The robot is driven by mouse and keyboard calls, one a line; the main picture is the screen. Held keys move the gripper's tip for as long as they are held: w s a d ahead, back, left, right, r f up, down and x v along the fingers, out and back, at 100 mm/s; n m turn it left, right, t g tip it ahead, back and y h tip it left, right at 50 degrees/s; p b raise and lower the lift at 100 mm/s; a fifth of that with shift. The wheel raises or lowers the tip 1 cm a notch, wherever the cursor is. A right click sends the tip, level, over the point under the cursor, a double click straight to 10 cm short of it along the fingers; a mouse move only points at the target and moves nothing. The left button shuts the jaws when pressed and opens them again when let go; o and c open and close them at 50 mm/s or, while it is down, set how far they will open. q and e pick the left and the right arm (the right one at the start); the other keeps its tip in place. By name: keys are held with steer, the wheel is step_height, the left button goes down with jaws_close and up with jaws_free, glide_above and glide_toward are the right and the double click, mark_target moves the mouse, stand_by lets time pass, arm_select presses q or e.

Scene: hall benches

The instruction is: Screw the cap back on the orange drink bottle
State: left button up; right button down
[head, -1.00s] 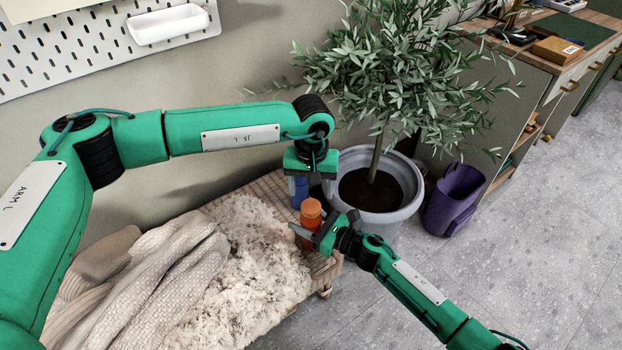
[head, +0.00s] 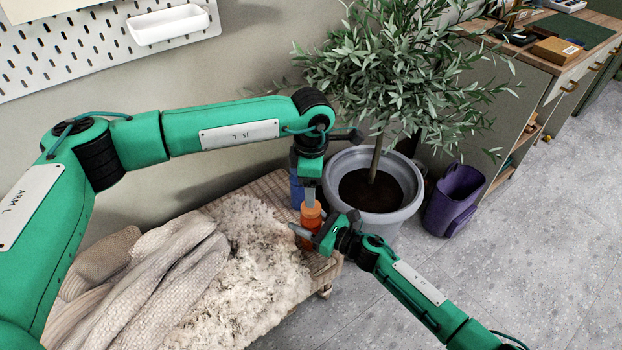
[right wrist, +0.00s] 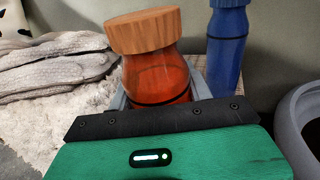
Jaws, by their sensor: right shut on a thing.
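The orange drink bottle (head: 308,222) stands at the right end of the wooden bench, and it fills the middle of the right wrist view (right wrist: 158,78). A wooden cap (right wrist: 143,30) sits on its top; I cannot tell whether it is threaded on. My right gripper (head: 304,234) is shut around the bottle's body, with a grey finger on each side. My left gripper (head: 309,194) is above the bottle, fingers pointing down at the cap. Whether its fingers are open or shut is unclear, and they do not show in the right wrist view.
A blue bottle (head: 295,190) stands just behind the orange one. A fluffy rug (head: 255,260) and a knitted blanket (head: 165,275) cover the bench to the left. A potted tree in a grey pot (head: 400,220) and a purple bin (head: 455,200) stand right.

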arm_select(q)
steer(key=n, duration=0.6)
steer(key=shift+r, duration=0.25)
steer(key=n, duration=0.6)
steer(key=shift+r, duration=0.25)
steer(key=shift+n, duration=0.3)
glide_above(311, 227)
steer(key=w, duration=0.3)
steer(key=shift+s+f, duration=0.1)
steer(key=shift+f, duration=3.9)
steer(key=shift+c, duration=0.2)
steer(key=c, duration=1)
